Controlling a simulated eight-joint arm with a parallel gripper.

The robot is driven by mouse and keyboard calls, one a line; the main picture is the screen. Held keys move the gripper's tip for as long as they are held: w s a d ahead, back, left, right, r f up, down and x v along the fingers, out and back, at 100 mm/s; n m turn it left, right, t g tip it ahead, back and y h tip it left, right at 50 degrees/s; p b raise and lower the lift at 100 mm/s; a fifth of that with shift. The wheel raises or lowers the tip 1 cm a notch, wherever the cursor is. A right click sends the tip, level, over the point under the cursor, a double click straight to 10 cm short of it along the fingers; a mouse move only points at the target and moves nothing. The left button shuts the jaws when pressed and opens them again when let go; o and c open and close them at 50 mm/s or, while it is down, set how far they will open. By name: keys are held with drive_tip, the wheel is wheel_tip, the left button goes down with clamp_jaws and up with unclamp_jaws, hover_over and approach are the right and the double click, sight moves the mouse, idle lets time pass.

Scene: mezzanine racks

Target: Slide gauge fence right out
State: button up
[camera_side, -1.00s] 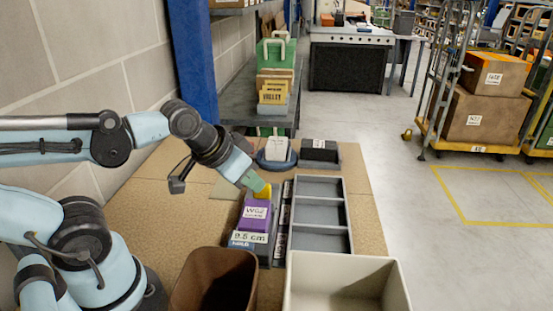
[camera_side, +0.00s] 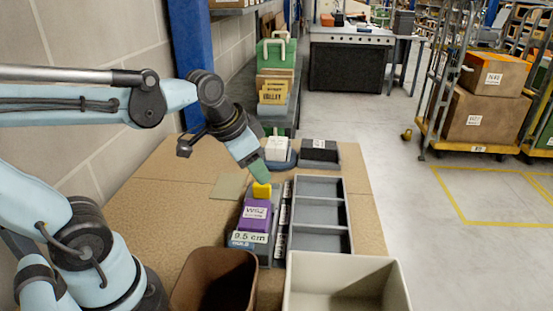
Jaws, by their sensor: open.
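The grey gauge (camera_side: 235,241) lies on the table with a "9.5 cm" label at its near end. A purple block (camera_side: 255,222) with a white label sits in it. A yellow piece (camera_side: 261,191), which looks like the fence's grip, stands just beyond the purple block. My gripper (camera_side: 264,178) is open, tilted down, with its green-grey fingers just above and behind the yellow piece. I cannot tell whether the fingers touch it. Nothing shows held in them.
A grey tray with three compartments (camera_side: 344,213) lies right of the gauge. A brown bin (camera_side: 188,284) and a cream bin (camera_side: 397,281) stand in front.

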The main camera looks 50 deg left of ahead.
sight(262, 193)
drive_tip(key=w+a+m+g, duration=0.5)
drive_tip(key=w+a+m, duration=0.2)
drive_tip(key=a, duration=0.1)
wheel_tip(262, 193, down, 13)
drive_tip(key=shift+s+d+r, duration=0.1)
drive_tip(key=shift+d+r, duration=0.05)
drive_tip(key=shift+r, duration=0.05)
idle(0.3)
drive_tip(key=shift+c, duration=0.2)
clamp_jaws()
